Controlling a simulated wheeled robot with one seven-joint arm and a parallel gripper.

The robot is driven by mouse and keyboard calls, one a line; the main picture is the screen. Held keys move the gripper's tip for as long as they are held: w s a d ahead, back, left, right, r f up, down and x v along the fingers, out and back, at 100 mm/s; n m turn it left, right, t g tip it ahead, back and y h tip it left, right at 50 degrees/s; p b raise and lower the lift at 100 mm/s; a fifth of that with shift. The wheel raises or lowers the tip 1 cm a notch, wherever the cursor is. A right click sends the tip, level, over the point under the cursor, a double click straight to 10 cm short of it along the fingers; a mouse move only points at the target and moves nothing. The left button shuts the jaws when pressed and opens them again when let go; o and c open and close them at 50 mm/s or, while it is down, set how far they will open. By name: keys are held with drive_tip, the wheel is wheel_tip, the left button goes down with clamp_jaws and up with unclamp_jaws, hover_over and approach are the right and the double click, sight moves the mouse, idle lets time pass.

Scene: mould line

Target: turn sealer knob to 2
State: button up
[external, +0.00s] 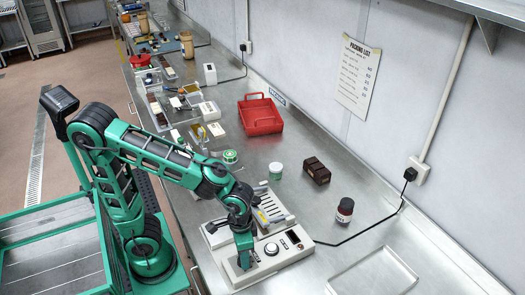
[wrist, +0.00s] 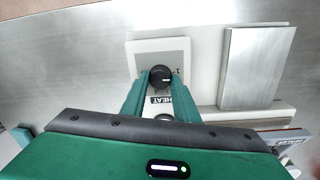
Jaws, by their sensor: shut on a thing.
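The sealer (external: 283,243) is a pale machine with a slotted top, standing on the steel counter. In the wrist view its panel (wrist: 150,47) carries a black knob (wrist: 160,76) above a "HEAT" label (wrist: 160,99). My gripper (wrist: 160,84) is shut on this knob, with one green finger at each side. A short white mark shows on the knob, towards the picture's right. A small "1" seems to show to its right; other scale numbers are hidden or too small to read. In the external view my gripper (external: 243,257) points down at the sealer's near left corner and hides the knob.
A silver dial (external: 271,249) sits on the sealer right of my gripper. A white-lidded jar (external: 276,171), a brown block (external: 316,171), a dark red jar (external: 345,210) and a red tray (external: 260,116) stand beyond. A black cable (external: 355,237) runs to the wall socket.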

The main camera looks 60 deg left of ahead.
drive_tip(key=m, duration=0.5)
drive_tip(key=shift+m, duration=0.3)
idle(0.4)
drive_tip(key=o, duration=1.1)
drive_tip(key=shift+c, duration=0.2)
wheel_tip(320, 180, up, 11)
drive_tip(key=shift+w+a, duration=0.2)
drive_tip(key=shift+w, duration=0.1)
drive_tip(key=shift+f, duration=0.1)
drive_tip(key=shift+n+y, duration=0.4)
drive_tip(key=shift+n, duration=0.5)
drive_tip(key=s+a+f, duration=1.1)
drive_tip(key=a+f, duration=0.1)
drive_tip(key=shift+s+a+f, duration=0.15)
drive_tip(key=shift+s+a, duration=0.1)
drive_tip(key=shift+s, duration=0.15)
